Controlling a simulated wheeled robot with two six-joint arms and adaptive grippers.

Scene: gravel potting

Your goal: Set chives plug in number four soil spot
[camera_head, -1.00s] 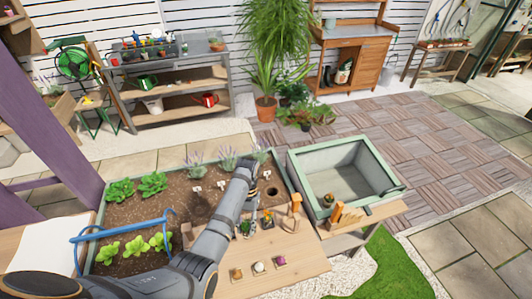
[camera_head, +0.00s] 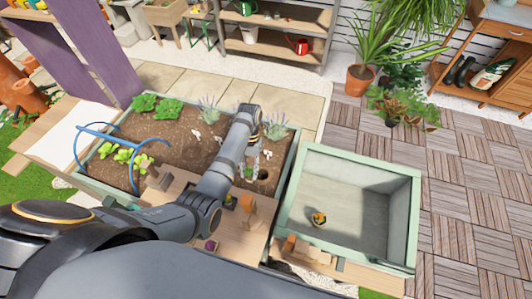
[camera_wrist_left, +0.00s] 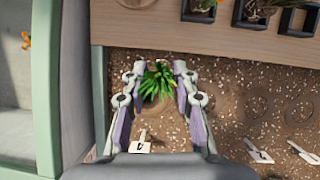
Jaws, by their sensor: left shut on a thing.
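My left gripper (camera_head: 262,153) is over the right end of the soil bed (camera_head: 180,128). In the left wrist view, the left gripper (camera_wrist_left: 157,72) is shut on the chives plug (camera_wrist_left: 158,82), whose spiky green leaves show between the fingers. Its root part is hidden below the leaves. The marker with a 4 (camera_wrist_left: 141,146) stands just on the palm side of the plug. I cannot tell how deep the plug sits. My right gripper is out of view.
A wooden ledge (camera_wrist_left: 200,32) with several black pots (camera_wrist_left: 251,14) borders the bed. A green-rimmed tub (camera_head: 352,156) stands to the right. A blue wire handle (camera_head: 110,132) rises at the left near leafy plants (camera_head: 167,107). Other markers (camera_wrist_left: 258,152) stand along the soil.

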